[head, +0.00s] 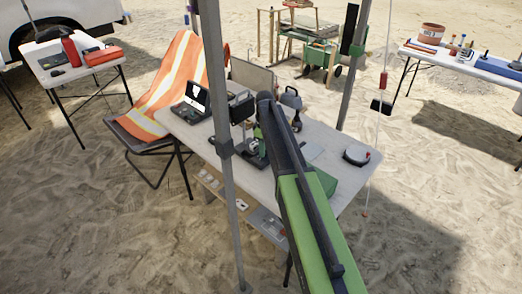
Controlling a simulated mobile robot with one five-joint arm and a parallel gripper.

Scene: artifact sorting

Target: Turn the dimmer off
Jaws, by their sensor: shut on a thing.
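I cannot pick out a dimmer for certain in the head view. A white-topped folding table (345,182) stands in the middle with several dark devices on it. A dark device with green parts (252,150) sits near its centre, partly behind my arm. A thin cord hangs at the right with a red piece (383,79) and a black box (381,106) on it. My green and dark arm reaches up over the table from the bottom right. I cannot make out my gripper; my arm may hide it.
Side tables stand left (60,80) and right (440,52). Sand lies open at lower left.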

